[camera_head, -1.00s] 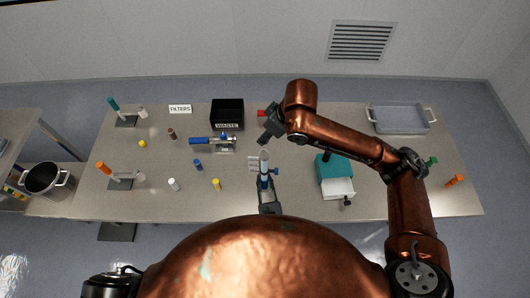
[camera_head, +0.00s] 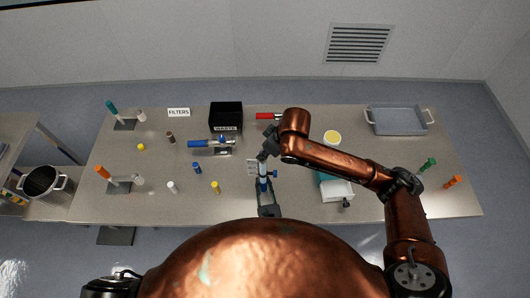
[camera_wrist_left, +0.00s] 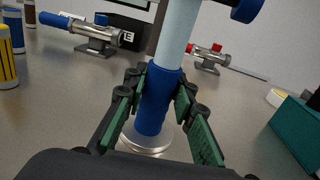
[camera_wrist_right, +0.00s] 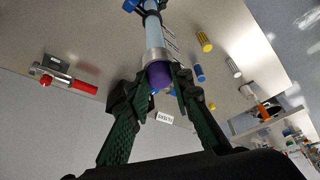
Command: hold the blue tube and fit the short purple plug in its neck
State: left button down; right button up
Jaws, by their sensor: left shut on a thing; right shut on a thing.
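The blue tube (camera_head: 263,177) stands upright above the near middle of the table. Its blue lower part (camera_wrist_left: 156,100) is between the fingers of my left gripper (camera_wrist_left: 157,88), which is shut on it; the left gripper also shows in the head view (camera_head: 268,208). A pale clear section rises above the blue part. My right gripper (camera_head: 268,148) is at the tube's top, shut on the short purple plug (camera_wrist_right: 159,74). In the right wrist view the plug lines up with the tube's metal neck (camera_wrist_right: 154,54) and appears to meet it. How deep it sits is hidden.
A blue-handled metal fitting (camera_head: 208,144), a black waste bin (camera_head: 226,112) and a red-handled fitting (camera_head: 268,116) lie behind the tube. A teal box (camera_head: 333,192) is to the right, partly behind my right arm. Small coloured plugs stand on the left. A grey tray (camera_head: 398,120) is back right.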

pick_arm(q)
jog(key=shift+s+d+r, duration=0.1)
jog(key=shift+s+d, duration=0.1)
pick_arm(e)
jog(key=shift+s+d+f, duration=0.15)
jog(key=shift+f, duration=0.4)
jog(key=shift+s+d+f, duration=0.1)
jog(key=shift+d+f, duration=0.05)
jog(key=shift+f, duration=0.4)
jog(key=o, duration=0.6)
jog(key=shift+o, duration=1.1)
jog(key=shift+a, duration=0.1)
pick_arm(q)
jog(key=shift+w+a, duration=0.1)
jog(key=shift+w, duration=0.1)
pick_arm(e)
jog(key=shift+r, duration=0.1)
jog(key=shift+r, duration=0.25)
pick_arm(q)
jog(key=shift+a, duration=0.1)
jog(key=shift+f, duration=0.2)
pick_arm(e)
jog(key=w+v, duration=0.1)
jog(key=v, duration=1.2)
jog(key=shift+a+r, duration=0.2)
jog(key=shift+a, duration=0.15)
